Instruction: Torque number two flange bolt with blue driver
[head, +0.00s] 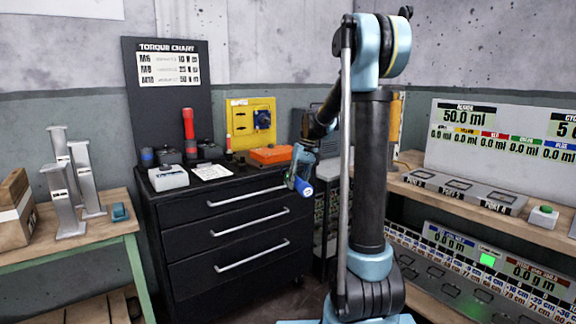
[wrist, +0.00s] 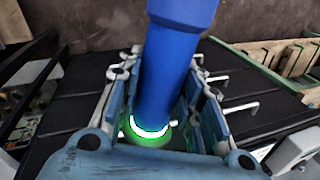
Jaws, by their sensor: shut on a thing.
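The blue driver (wrist: 175,60) is a thick blue cylinder with a glowing green-white ring near one end. My gripper (wrist: 160,100) is shut on it, with fingers on both sides of the handle in the wrist view. In the head view my gripper (head: 299,168) is in the air in front of the black drawer cabinet, and the driver's blue end (head: 304,188) shows below it. The driver's tip is hidden. I cannot make out a flange or a numbered bolt in either view.
The black cabinet (head: 185,255) carries a red-handled tool (head: 188,124), an orange case (head: 271,155) and a white box (head: 168,178). A torque chart (head: 170,66) stands behind. A wooden bench (head: 70,252) with metal stands is left; a shelf with displays (head: 475,140) is right.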

